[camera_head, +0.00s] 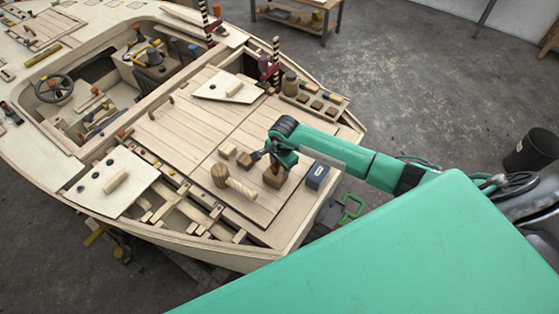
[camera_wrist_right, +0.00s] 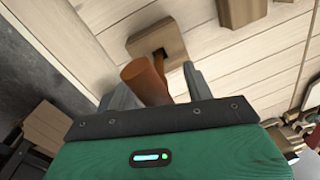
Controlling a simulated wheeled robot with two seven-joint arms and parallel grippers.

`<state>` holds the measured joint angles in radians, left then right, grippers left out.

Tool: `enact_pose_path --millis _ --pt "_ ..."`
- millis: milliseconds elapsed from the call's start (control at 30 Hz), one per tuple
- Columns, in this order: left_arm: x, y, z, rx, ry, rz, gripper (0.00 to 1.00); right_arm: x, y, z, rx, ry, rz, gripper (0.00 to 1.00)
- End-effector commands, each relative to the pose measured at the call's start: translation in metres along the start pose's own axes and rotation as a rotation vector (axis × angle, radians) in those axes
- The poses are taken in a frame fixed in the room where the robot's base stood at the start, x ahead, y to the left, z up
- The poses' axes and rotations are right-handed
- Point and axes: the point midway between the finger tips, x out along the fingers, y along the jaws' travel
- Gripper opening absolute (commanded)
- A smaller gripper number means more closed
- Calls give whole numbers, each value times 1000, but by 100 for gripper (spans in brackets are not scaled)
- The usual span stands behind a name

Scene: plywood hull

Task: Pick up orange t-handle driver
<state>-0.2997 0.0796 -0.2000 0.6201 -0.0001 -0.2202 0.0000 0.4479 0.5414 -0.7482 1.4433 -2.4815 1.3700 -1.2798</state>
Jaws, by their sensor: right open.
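The orange t-handle driver stands in a square wooden block (camera_head: 273,178). In the right wrist view the driver's orange-brown handle (camera_wrist_right: 143,80) points toward the camera, and its shaft goes into the dark hole of the block (camera_wrist_right: 156,44). My right gripper (camera_head: 276,160) is over the block in the head view and hides most of the driver there. In the wrist view the open fingers of the right gripper (camera_wrist_right: 158,88) are on either side of the handle; whether they touch it is unclear. My left gripper is not in view.
A wooden mallet (camera_head: 240,186) and small wooden blocks (camera_head: 244,160) lie left of the gripper on the planked deck (camera_head: 190,125). A dark blue box (camera_head: 317,175) stands close on the right. Open hull bays lie left of the deck. A green clamp-like piece (camera_head: 351,210) is beyond the hull edge.

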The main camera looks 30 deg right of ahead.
Motion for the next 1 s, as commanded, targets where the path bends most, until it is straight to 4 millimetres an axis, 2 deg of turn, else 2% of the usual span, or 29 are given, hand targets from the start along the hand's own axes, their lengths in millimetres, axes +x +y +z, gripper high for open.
enact_pose_path --millis 100,300,367,667,767,1000 --pt "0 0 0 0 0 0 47 0 0 0 0 0 0 50" --pt "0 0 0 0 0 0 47 0 0 0 0 0 0 10" --pt "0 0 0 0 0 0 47 0 0 0 0 0 0 0" --pt "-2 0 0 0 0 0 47 -3 -1 0 0 0 -1 0" --pt "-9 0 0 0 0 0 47 -15 -2 0 -1 0 -2 0" --pt "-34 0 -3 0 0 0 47 -62 -7 -1 -2 1 -2 0"
